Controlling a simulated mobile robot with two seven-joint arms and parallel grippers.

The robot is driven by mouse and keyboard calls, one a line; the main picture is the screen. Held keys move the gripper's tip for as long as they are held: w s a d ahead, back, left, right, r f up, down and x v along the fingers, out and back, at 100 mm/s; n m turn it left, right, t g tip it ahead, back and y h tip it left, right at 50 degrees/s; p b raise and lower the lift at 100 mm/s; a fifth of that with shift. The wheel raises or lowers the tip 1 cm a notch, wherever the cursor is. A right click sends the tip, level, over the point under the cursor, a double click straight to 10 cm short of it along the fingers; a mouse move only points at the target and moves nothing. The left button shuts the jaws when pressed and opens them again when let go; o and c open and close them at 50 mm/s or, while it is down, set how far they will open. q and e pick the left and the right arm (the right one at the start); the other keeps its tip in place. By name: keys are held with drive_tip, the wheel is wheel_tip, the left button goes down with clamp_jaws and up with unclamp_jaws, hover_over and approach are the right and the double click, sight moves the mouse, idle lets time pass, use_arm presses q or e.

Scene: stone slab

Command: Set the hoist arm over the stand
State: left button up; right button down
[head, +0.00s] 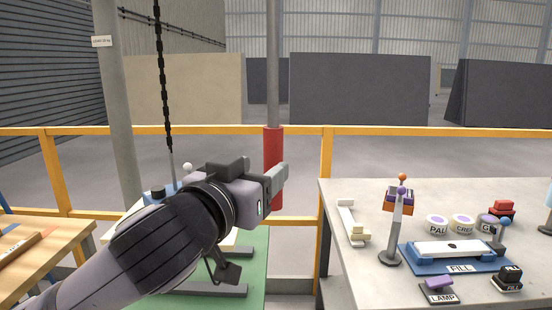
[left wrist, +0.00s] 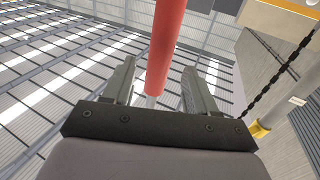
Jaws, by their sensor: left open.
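My left gripper (head: 281,178) is open beside the red sleeve (head: 273,150) of a hanging grey pole. In the left wrist view the red sleeve (left wrist: 166,40) shows between the two open fingers (left wrist: 158,68); I cannot tell whether they touch it. Below lies a green platform (head: 257,262) with dark grey bars (head: 215,290), possibly the stand, partly hidden by my arm.
A yellow railing (head: 400,132) runs behind. A wooden table (head: 75,240) stands at left.

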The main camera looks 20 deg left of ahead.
sight(269, 164)
use_arm(q)
drive_tip(key=shift+w+d+p, duration=0.15)
drive_tip(key=shift+w+p, duration=0.15)
drive_tip(key=shift+w, duration=1.1)
drive_tip(key=shift+w+d+p, duration=0.15)
drive_tip(key=shift+w+p, duration=0.1)
drive_tip(key=shift+w, duration=1.15)
clamp_jaws()
